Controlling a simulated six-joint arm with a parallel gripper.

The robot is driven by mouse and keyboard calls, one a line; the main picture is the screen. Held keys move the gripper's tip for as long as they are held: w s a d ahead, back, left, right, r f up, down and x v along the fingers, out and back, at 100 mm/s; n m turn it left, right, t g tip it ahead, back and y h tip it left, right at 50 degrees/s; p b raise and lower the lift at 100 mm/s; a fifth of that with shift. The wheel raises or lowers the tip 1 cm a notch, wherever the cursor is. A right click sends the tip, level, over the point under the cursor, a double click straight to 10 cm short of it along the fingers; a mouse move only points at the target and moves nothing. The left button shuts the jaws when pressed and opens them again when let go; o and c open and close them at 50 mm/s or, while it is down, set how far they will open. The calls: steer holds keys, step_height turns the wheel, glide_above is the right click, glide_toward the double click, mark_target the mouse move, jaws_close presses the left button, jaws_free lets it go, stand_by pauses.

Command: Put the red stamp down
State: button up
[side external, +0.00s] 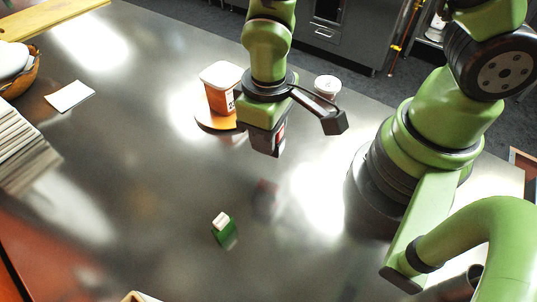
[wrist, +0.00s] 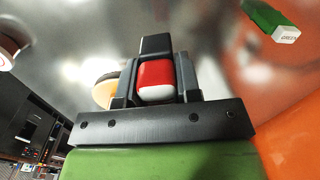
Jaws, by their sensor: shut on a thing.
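My gripper (wrist: 157,84) is shut on the red stamp (wrist: 156,72), a small red block with a white end, seen between the jaws in the wrist view. In the side external view my gripper (side external: 270,143) hangs above the steel table, and a bit of red shows at the jaws. A dim reddish reflection lies on the table below it, apart from the jaws. A green stamp (side external: 224,234) with a white end is on the table in front; it also shows at the top right of the wrist view (wrist: 268,20).
An orange-and-white tub (side external: 219,88) on a round orange board (side external: 203,118) stands behind my gripper. A white-lidded cup (side external: 327,86) is at the back. A white card (side external: 70,96), a basket (side external: 22,82) and a striped cloth (side external: 22,135) lie at left.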

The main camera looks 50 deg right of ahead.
steer(key=shift+f, duration=2.8)
steer(key=shift+f, duration=0.1)
steer(key=o, duration=0.9)
